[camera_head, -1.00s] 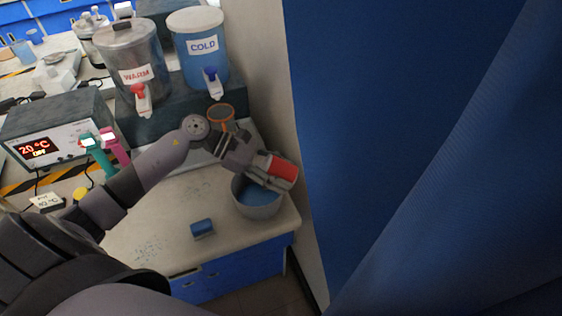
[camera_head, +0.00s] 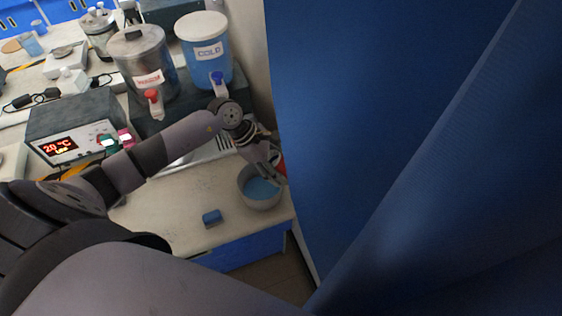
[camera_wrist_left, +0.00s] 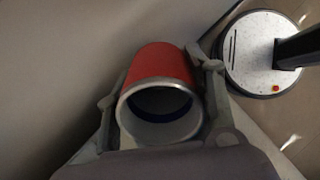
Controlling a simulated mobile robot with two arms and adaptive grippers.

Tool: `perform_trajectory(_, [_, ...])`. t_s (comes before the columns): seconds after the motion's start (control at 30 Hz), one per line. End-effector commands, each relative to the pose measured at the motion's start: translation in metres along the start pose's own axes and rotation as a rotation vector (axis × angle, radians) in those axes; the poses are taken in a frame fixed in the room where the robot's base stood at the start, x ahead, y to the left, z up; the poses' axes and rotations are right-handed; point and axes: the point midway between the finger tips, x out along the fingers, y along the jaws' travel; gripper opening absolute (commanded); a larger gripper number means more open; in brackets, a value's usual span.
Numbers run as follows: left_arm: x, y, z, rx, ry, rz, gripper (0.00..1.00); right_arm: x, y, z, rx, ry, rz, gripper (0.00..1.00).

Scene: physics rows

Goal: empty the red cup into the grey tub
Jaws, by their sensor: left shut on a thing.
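The red cup (camera_head: 281,165) is mostly hidden behind my left gripper (camera_head: 274,164) and the blue curtain's edge in the head view. In the left wrist view the cup (camera_wrist_left: 161,62) lies between the two fingers of my left gripper (camera_wrist_left: 160,82), which is shut on it. Its pale rim faces that camera and its inside looks dark; I cannot tell whether liquid is in it. The grey tub (camera_head: 258,203) stands on the counter just below the gripper, with blue liquid or a blue inside showing. My right gripper is not in view.
A blue curtain or wall (camera_head: 390,150) fills the right side, close to the tub. The WARM (camera_head: 143,60) and COLD (camera_head: 205,55) dispensers stand behind, and a heater box (camera_head: 75,125) stands left.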

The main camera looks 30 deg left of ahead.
Motion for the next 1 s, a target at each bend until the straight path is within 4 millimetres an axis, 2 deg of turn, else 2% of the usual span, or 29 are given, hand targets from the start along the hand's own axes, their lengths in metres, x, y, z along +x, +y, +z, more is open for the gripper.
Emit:
perform_trajectory(0.03, [-0.01,0.001,0.005,0.004,0.037,0.004,0.15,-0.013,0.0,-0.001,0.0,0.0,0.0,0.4])
perform_trajectory(0.4, [-0.034,0.002,0.011,0.004,0.376,0.005,0.15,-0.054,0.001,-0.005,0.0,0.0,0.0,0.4])
perform_trajectory(0.7, [-0.046,0.001,0.009,0.001,0.58,0.002,0.15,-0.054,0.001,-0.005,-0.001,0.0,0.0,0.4])
perform_trajectory(1.0, [-0.048,0.0,0.008,-0.001,0.598,0.002,0.15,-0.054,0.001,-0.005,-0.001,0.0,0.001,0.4])
